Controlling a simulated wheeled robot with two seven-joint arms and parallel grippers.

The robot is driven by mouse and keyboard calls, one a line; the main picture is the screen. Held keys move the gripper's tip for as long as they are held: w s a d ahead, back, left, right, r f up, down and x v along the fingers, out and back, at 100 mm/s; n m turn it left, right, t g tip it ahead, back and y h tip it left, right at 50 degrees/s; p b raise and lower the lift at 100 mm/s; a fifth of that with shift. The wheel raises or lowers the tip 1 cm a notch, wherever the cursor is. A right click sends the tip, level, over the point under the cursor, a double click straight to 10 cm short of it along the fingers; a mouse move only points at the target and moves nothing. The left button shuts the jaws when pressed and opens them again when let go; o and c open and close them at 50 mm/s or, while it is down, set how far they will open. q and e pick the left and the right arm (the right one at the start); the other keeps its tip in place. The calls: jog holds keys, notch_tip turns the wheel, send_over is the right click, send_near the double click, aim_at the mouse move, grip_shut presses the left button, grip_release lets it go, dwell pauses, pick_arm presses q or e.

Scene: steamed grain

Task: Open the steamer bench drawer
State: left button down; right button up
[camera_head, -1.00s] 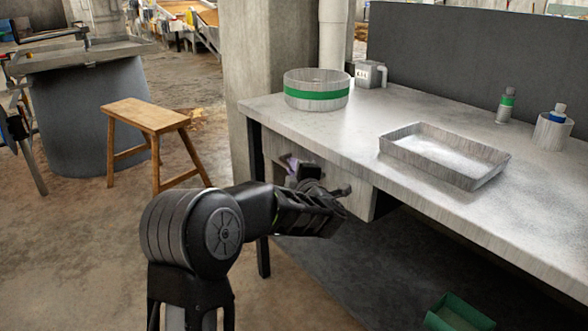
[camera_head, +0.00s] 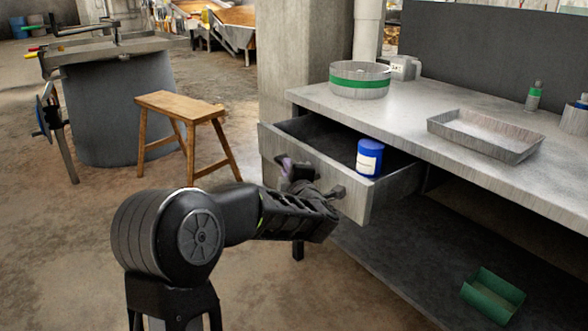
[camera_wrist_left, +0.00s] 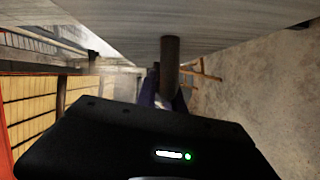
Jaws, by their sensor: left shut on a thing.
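The steamer bench drawer (camera_head: 352,192) stands pulled out from under the left end of the grey bench (camera_head: 415,125). A blue jar with a white label (camera_head: 369,158) stands upright inside it. My left gripper (camera_head: 292,174) is at the drawer's front face, shut on the drawer handle; the fingers and arm hide most of the handle. In the left wrist view, a dark round bar of the handle (camera_wrist_left: 170,62) juts from the drawer front (camera_wrist_left: 225,22) between the fingers. My right gripper is not in view.
On the bench stand a green-banded round container (camera_head: 360,80), a shallow tray (camera_head: 486,135) and a small bottle (camera_head: 534,97). A green bin (camera_head: 492,295) lies on the lower shelf. A wooden stool (camera_head: 180,105) stands left of the bench, with open floor around it.

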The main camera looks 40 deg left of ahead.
pick_arm(q)
jog(key=shift+s+a+f+b, duration=0.15)
jog(key=shift+s+a, duration=0.15)
jog(key=shift+s, duration=0.7)
jog(key=shift+s+a+r+b, duration=0.15)
jog(key=shift+s+a, duration=0.1)
jog(key=shift+s, duration=0.75)
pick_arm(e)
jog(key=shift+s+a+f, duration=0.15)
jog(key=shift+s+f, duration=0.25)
pick_arm(q)
jog(key=shift+f, duration=0.1)
jog(key=c, duration=1.5)
grip_release()
jog(key=shift+o, duration=0.2)
